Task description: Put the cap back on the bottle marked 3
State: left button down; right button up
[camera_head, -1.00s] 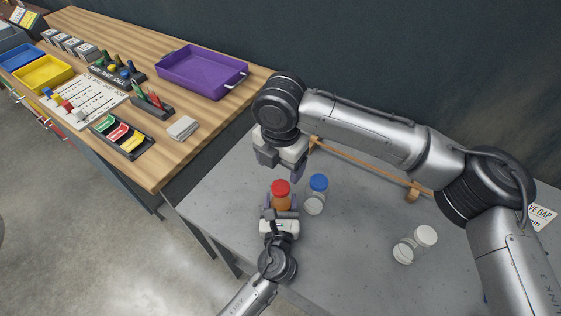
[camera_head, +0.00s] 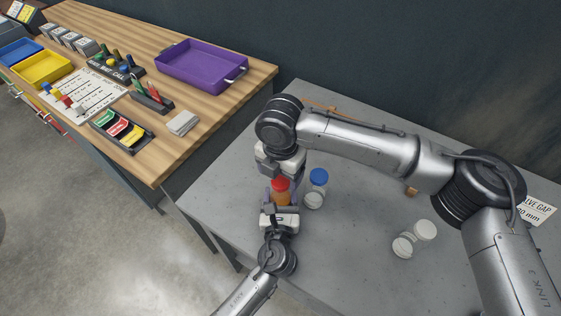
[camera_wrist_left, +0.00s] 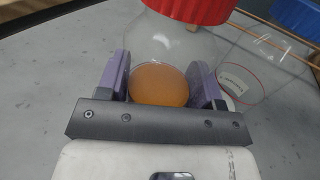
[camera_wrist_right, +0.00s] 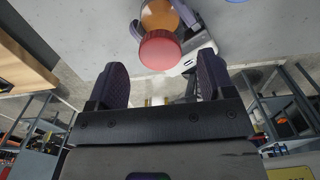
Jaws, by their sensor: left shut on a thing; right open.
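A bottle with orange contents and a red cap (camera_head: 281,184) stands on the grey table, and my left gripper (camera_head: 281,199) is shut around its body. In the left wrist view the orange contents (camera_wrist_left: 158,85) show between the two fingers, with the red cap (camera_wrist_left: 190,8) above. My right gripper (camera_head: 284,170) is open, close beside the red cap. In the right wrist view the cap (camera_wrist_right: 160,50) lies just beyond the open fingers (camera_wrist_right: 164,82), with nothing between them. A clear bottle with a blue cap (camera_head: 319,177) stands close to the right. No number 3 is readable.
A clear bottle with a white cap (camera_head: 425,230) is farther right on the grey table (camera_head: 350,255). A wooden bench (camera_head: 180,150) on the left holds a purple tray (camera_head: 203,65) and other items. A sign (camera_head: 538,209) is at the far right, partly hidden by my right arm.

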aim_at(281, 195)
jog(key=shift+f, duration=1.25)
jog(key=c, duration=1)
jog(key=shift+c, duration=0.2)
jog(key=o, duration=1.1)
jog(key=shift+r, duration=0.1)
